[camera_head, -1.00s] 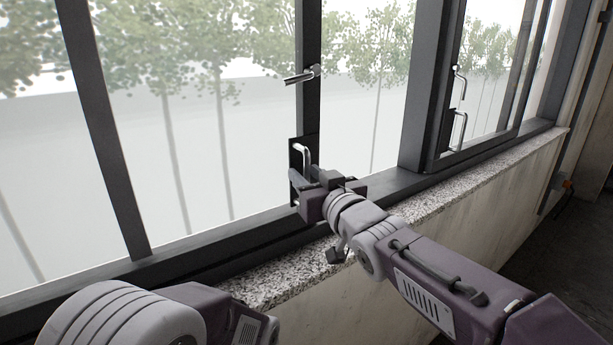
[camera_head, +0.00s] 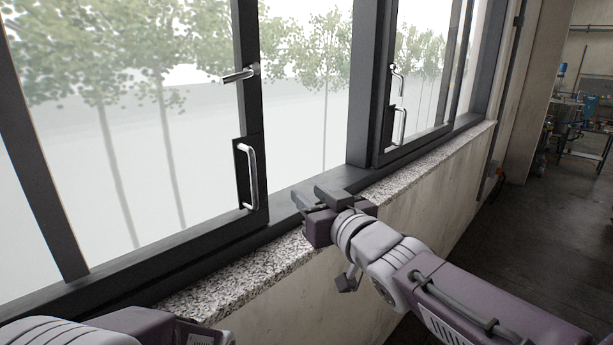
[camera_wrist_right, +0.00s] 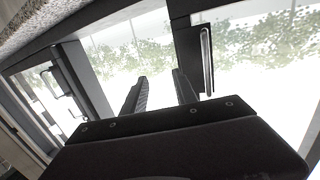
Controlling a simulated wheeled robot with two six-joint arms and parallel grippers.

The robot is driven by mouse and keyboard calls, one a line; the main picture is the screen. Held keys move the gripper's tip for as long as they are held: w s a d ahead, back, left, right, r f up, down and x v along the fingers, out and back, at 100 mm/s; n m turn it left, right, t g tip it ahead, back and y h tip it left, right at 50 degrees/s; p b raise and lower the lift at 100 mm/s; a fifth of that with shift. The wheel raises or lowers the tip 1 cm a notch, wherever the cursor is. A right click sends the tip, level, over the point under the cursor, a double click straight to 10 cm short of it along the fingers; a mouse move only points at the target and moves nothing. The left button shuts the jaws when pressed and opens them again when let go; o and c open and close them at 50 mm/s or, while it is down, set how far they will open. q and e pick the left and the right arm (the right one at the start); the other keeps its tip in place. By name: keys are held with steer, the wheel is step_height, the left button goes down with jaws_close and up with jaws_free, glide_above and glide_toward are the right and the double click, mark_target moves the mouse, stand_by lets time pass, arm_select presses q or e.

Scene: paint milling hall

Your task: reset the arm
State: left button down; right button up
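My right gripper (camera_head: 318,197) is in front of the window, over the granite sill, to the right of the lower window handle (camera_head: 248,176). Its two fingers are apart with nothing between them. The right wrist view also shows the two spread fingers (camera_wrist_right: 160,92) and, just right of them, a silver handle on a dark plate (camera_wrist_right: 207,62). The gripper does not touch the handle. My left arm shows only in part at the bottom left of the head view, and its gripper is out of the picture.
A silver lever (camera_head: 240,74) sits higher on the same dark window frame. A second window to the right has its own handles (camera_head: 399,125). The granite sill (camera_head: 230,283) runs along the wall. Open floor (camera_head: 480,250) and machinery (camera_head: 570,115) lie at the right.

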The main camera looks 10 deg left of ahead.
steer(key=w+d+f+m+g+h, duration=0.1)
steer(key=d+f+m+g+h, duration=0.2)
steer(key=d+f, duration=0.6)
steer(key=w+d+f+m+h, duration=0.2)
steer(key=d+f+h, duration=0.2)
steer(key=d+f, duration=0.5)
steer(key=s+d+f+m+g+h, duration=0.1)
steer(key=s+d+f+g, duration=0.1)
steer(key=s+f, duration=0.35)
steer(key=s+d+f+m+g+h, duration=0.1)
steer(key=s+d+f+g, duration=0.15)
steer(key=f, duration=0.55)
steer(key=s+f+g, duration=0.3)
steer(key=s+f, duration=0.1)
steer(key=s, duration=0.3)
steer(key=s+f+g, duration=0.3)
steer(key=s+f, duration=0.1)
steer(key=s, duration=0.3)
steer(key=shift+s+d+n, duration=0.3)
steer(key=shift+s, duration=0.05)
steer(key=shift+w, duration=0.1)
